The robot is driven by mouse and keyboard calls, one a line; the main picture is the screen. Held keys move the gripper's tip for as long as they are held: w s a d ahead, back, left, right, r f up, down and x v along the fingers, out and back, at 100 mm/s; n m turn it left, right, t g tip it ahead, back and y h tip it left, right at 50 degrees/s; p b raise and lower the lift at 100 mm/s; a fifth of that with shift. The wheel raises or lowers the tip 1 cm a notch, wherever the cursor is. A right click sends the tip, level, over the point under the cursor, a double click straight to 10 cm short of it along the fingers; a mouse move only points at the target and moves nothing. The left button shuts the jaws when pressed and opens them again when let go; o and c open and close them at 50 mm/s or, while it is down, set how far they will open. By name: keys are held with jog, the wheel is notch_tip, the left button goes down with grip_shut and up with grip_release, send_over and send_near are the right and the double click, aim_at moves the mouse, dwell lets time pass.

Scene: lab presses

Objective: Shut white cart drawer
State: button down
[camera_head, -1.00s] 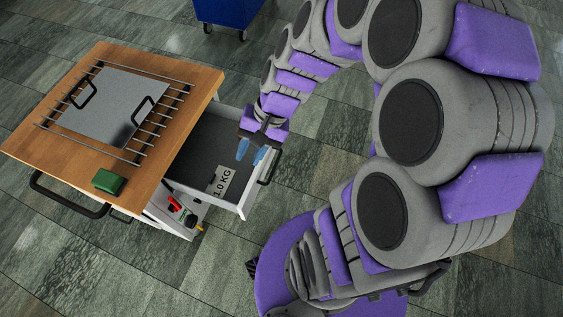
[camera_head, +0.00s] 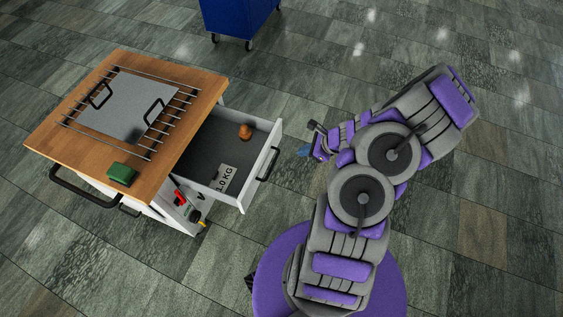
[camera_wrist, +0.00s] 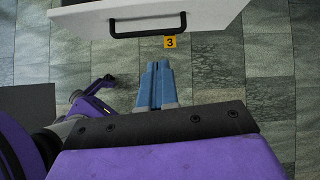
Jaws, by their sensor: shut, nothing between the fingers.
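The white cart (camera_head: 150,208) has a wooden top, and its upper drawer (camera_head: 252,185) stands pulled out to the right. The drawer has a white front with a black handle (camera_head: 268,164). Inside lie a grey plate marked 1.0 KG (camera_head: 227,179) and a small orange-brown object (camera_head: 246,131). My gripper (camera_head: 303,151) is shut and empty, to the right of the drawer front and apart from it. In the wrist view, my blue fingers (camera_wrist: 156,70) are together and point toward the drawer front (camera_wrist: 200,14) and its handle (camera_wrist: 148,24).
A metal plate (camera_head: 122,105) with two handles lies on a rack on the wooden top, beside a green block (camera_head: 122,174). A lower compartment holds tools (camera_head: 181,198). A blue wheeled bin (camera_head: 237,18) stands behind. The tiled floor around is clear.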

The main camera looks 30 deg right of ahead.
jog(key=w+a+f+m+b, duration=0.1)
jog(key=w+a+f+b, duration=0.4)
jog(key=f, duration=0.5)
jog(key=shift+w+a+f, duration=0.2)
jog(key=shift+w+f, duration=0.15)
jog(key=shift+w, duration=0.25)
jog(key=shift+d, duration=0.1)
